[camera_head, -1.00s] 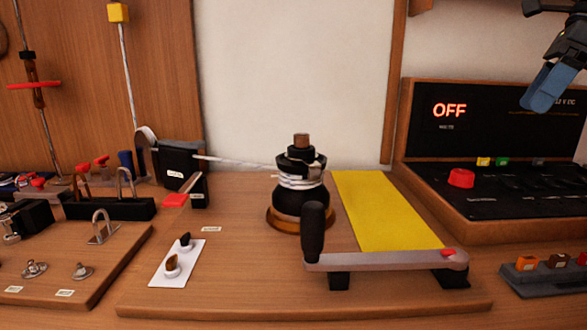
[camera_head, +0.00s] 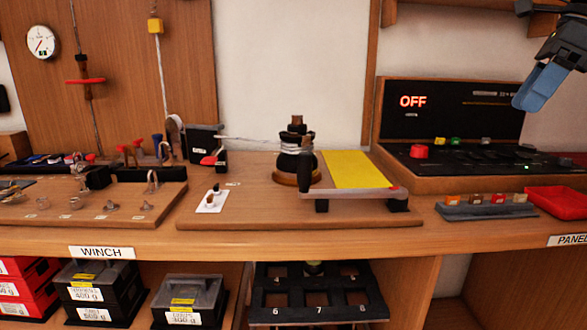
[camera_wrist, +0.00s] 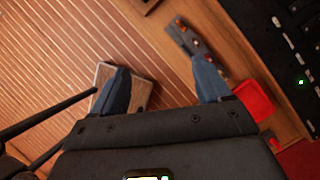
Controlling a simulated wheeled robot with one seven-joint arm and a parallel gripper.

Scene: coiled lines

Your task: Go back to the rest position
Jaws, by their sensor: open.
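My gripper (camera_head: 541,86) hangs at the upper right of the head view, in front of the control panel and clear of the bench. In the wrist view my gripper (camera_wrist: 163,88) shows two blue fingers spread wide apart with nothing between them. The winch drum (camera_head: 297,150) stands on its wooden board with line wrapped round it. Its crank handle (camera_head: 350,192) lies across the front of the board, beside a yellow sheet (camera_head: 360,170).
The control panel (camera_head: 450,125) at the right reads OFF. A red tray (camera_head: 560,202) and a grey block with small coloured parts (camera_head: 490,210) lie before it. Weight boxes (camera_head: 190,302) and a numbered black rack (camera_head: 318,300) sit under the bench. A gauge (camera_head: 41,43) hangs at the left.

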